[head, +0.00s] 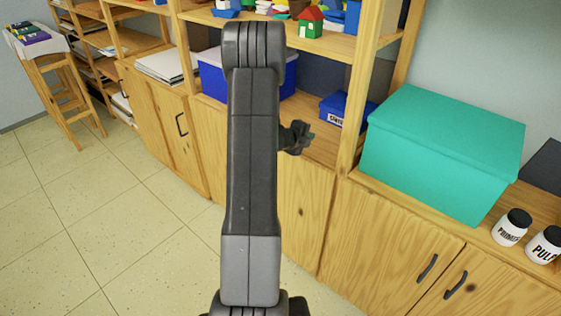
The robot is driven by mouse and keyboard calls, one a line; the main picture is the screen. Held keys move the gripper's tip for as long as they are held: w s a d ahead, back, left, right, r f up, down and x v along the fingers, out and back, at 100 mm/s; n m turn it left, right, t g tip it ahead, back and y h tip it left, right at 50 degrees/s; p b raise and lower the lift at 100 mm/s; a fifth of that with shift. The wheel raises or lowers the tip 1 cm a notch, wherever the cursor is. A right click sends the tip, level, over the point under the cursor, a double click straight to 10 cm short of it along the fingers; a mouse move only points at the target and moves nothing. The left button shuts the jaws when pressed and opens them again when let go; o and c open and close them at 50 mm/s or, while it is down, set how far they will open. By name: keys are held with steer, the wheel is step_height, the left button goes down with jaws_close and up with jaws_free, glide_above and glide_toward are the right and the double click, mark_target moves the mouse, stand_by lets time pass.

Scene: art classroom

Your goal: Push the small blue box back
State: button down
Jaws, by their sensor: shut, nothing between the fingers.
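The small blue box (343,111) sits on the wooden shelf, with a white label on its front. It stands between the shelf's upright post and a larger blue box. My gripper (306,137) is shut and empty. In the picture it is just left of and below the small blue box, over the front part of the shelf board. A gap shows between them in the picture; I cannot tell the depth between them. My arm crosses the middle of the view and hides part of the shelf.
A larger blue box (212,78) with a white lid stands behind my arm. A wooden post (356,90) rises close to the small box's right side. A teal box (440,150) and two white jars (512,228) stand to the right. Toys fill the shelf above.

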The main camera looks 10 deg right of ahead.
steer(key=s+a+b, duration=0.3)
steer(key=s+a, duration=0.6)
steer(key=a, duration=0.3)
steer(key=shift+s, duration=0.2)
stand_by(0.4)
steer(key=shift+d, duration=0.1)
steer(key=w+d+p, duration=0.2)
steer(key=w+d, duration=0.5)
steer(key=d, duration=0.1)
steer(key=shift+d, duration=0.4)
